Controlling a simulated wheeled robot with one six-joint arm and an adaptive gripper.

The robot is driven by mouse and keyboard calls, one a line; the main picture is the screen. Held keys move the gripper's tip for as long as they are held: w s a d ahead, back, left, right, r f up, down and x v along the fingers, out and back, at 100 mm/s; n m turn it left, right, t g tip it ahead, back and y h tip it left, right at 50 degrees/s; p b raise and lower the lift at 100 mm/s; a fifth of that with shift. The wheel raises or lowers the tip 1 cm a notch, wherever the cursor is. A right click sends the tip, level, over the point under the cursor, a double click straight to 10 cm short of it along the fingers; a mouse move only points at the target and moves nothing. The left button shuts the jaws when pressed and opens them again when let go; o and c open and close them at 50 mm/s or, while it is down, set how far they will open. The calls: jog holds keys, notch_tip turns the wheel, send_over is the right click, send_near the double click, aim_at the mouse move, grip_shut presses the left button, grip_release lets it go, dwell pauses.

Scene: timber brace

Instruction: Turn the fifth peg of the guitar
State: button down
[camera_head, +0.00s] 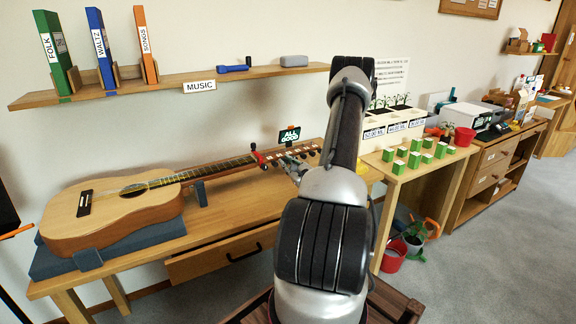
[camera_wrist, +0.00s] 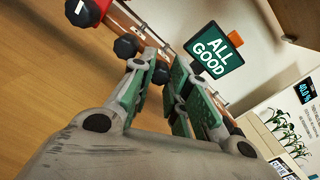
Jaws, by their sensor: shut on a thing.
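The guitar (camera_head: 125,190) lies on its back on blue supports on the wooden bench, its neck pointing right to the headstock. A small sign reading ALL GOOD (camera_head: 289,135) stands at the headstock; it also shows in the wrist view (camera_wrist: 215,50). Dark tuning pegs (camera_wrist: 125,47) show in a row in the wrist view. My gripper (camera_wrist: 160,70) is at this row, its green-padded fingers shut on one dark peg, mostly hidden between them. I cannot count which peg it is.
A shelf (camera_head: 215,75) with upright folders runs above the bench. To the right, a table holds several green-and-white blocks (camera_head: 414,158) and seedlings in white planters (camera_head: 390,122). A red pot (camera_head: 393,256) stands on the floor below. The carpet at the right is clear.

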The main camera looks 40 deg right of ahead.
jog(key=c, duration=1.6)
grip_release()
jog(key=v, duration=1.2)
